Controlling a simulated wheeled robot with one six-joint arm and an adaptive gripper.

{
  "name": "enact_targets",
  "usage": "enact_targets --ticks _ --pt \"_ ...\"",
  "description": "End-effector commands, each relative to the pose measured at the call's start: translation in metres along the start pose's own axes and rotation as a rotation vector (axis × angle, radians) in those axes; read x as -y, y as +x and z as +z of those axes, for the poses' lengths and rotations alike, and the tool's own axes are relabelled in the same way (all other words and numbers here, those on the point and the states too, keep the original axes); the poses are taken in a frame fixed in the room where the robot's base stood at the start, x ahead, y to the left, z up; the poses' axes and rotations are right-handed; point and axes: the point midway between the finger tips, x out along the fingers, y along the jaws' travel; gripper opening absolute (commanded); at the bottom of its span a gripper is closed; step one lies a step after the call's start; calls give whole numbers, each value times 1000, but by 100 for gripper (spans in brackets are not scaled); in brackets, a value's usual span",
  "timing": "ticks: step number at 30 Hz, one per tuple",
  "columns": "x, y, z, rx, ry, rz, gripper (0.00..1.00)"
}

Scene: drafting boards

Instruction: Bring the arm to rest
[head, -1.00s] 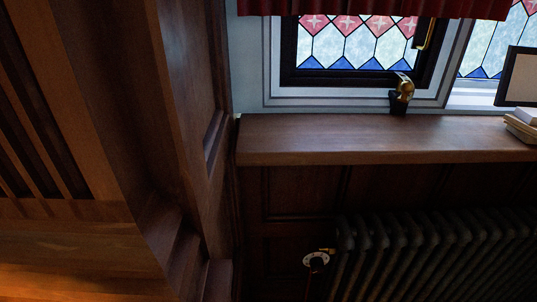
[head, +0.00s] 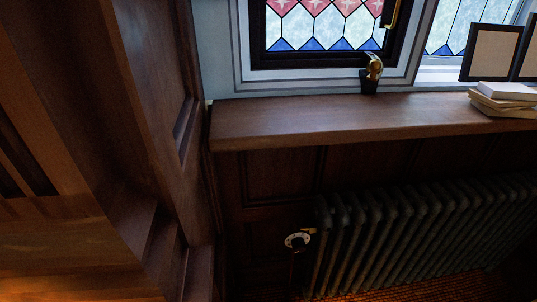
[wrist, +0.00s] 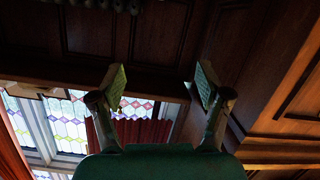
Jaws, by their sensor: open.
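My gripper (wrist: 160,90) shows in the wrist view, with its two fingers spread wide apart. It is open and nothing is between the fingertips. Behind it are dark wood panelling, a stained glass window (wrist: 70,125) and a red curtain (wrist: 150,132), seen upside down. My arm and gripper do not show in the head view.
In the head view a wooden window sill (head: 330,118) runs under the stained glass window (head: 325,25). A small gold and black object (head: 372,72), books (head: 500,98) and frames (head: 492,52) stand on it. A ribbed radiator (head: 400,225) is below. Wood panelling (head: 150,80) fills the left.

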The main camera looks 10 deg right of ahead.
Motion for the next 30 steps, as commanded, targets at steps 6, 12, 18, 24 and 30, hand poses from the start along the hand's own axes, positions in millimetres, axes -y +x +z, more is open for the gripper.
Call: enact_targets --ticks 6,12,18,24,30 --pt "-8 -33 -32 30 182 -4 76" --pt "-9 -39 -40 36 227 -4 76" --pt "-9 -39 -40 36 227 -4 76" --pt "-9 -39 -40 36 227 -4 76" --pt "-9 -39 -40 36 227 -4 76"
